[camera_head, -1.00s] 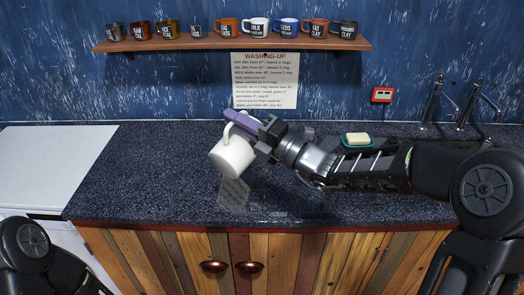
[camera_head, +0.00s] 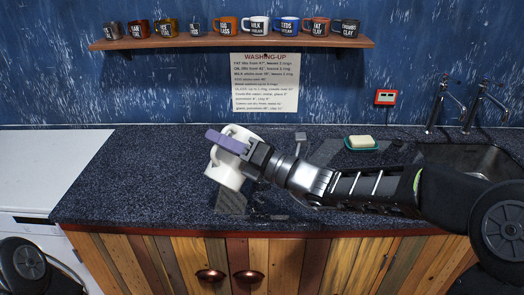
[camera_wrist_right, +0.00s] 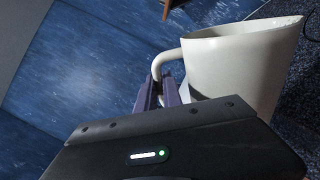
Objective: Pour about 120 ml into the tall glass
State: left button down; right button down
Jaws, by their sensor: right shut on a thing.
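A white jug (camera_head: 224,174) hangs tilted above the middle of the counter. My right gripper (camera_head: 228,142), with purple fingers, is shut on the jug's handle. In the right wrist view the jug (camera_wrist_right: 238,75) shows its rim and spout at the upper right, and the purple fingers (camera_wrist_right: 161,93) close at its handle. No liquid or stream can be made out. Below the jug is a faint grey, see-through shape (camera_head: 232,204); I cannot tell if it is the tall glass. My left gripper is out of view.
A soap bar (camera_head: 361,141) in a teal dish lies behind my right forearm, and a sink (camera_head: 470,156) with taps is at the right. Several labelled mugs stand on a wall shelf (camera_head: 230,44) above a written notice (camera_head: 264,83). The counter's left part (camera_head: 120,185) is clear.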

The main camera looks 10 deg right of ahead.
aim_at(216, 155)
jog(key=shift+s+a+f+n+b, duration=0.1)
jog(key=shift+a+f+n+b, duration=0.05)
jog(key=shift+f+n+b, duration=0.2)
jog(key=shift+s+a+f+n+b, duration=0.15)
jog(key=shift+f+n+b, duration=0.15)
jog(key=shift+f, duration=0.15)
dwell(1.4)
jog(key=shift+s+a+f+n+b, duration=0.15)
jog(key=shift+a+f+n+b, duration=0.05)
jog(key=shift+f+n+b, duration=0.25)
jog(key=shift+s+a+f+n+b, duration=0.1)
jog(key=shift+a+f+n+b, duration=0.15)
jog(key=shift+b, duration=0.3)
jog(key=s+a+f+n+g+b, duration=0.1)
jog(key=s+a+f+n+b, duration=0.1)
jog(key=f+n+b, duration=0.2)
jog(key=s+a+f+n+g+b, duration=0.1)
jog(key=s+a+f+n+b, duration=0.1)
jog(key=f+b, duration=0.4)
jog(key=shift+s+a+f+n+h+b, duration=0.25)
jog(key=shift+a+n+b, duration=0.2)
jog(key=shift+n+b, duration=1.45)
jog(key=shift+m+b, duration=0.45)
jog(key=shift+m, duration=0.1)
